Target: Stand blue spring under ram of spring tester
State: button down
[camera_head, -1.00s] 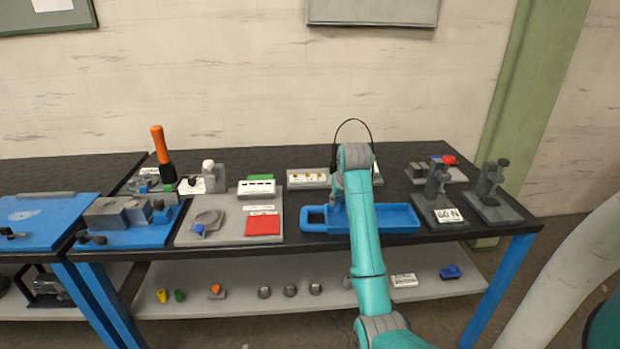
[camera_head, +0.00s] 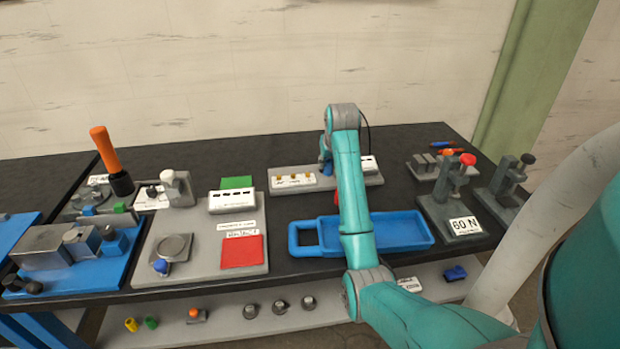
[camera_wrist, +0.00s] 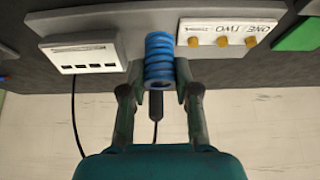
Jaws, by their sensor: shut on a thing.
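The blue spring (camera_wrist: 159,60) is a ribbed coil between the two fingers of my gripper (camera_wrist: 160,78) in the wrist view. The gripper is shut on it. In the head view a bit of blue (camera_head: 327,168) shows at the arm's end, by the grey plate at the back; my own arm hides most of the gripper there. A dark stand with a "60 N" card (camera_head: 452,200), which looks like the spring tester, is on the table to the right. The space under its ram is too small to make out.
A blue tray (camera_head: 308,238) lies in front of the grey back plate (camera_head: 278,182), partly behind my arm. A second dark stand (camera_head: 503,190) is at the right edge. A rack with a red-handled tool (camera_head: 430,165) stands behind the "60 N" stand.

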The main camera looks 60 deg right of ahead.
aim_at(326, 187)
jog(key=shift+f, duration=4.2)
jog(key=shift+f, duration=0.1)
jog(key=c, duration=0.8)
grip_release()
jog(key=shift+c, duration=0.2)
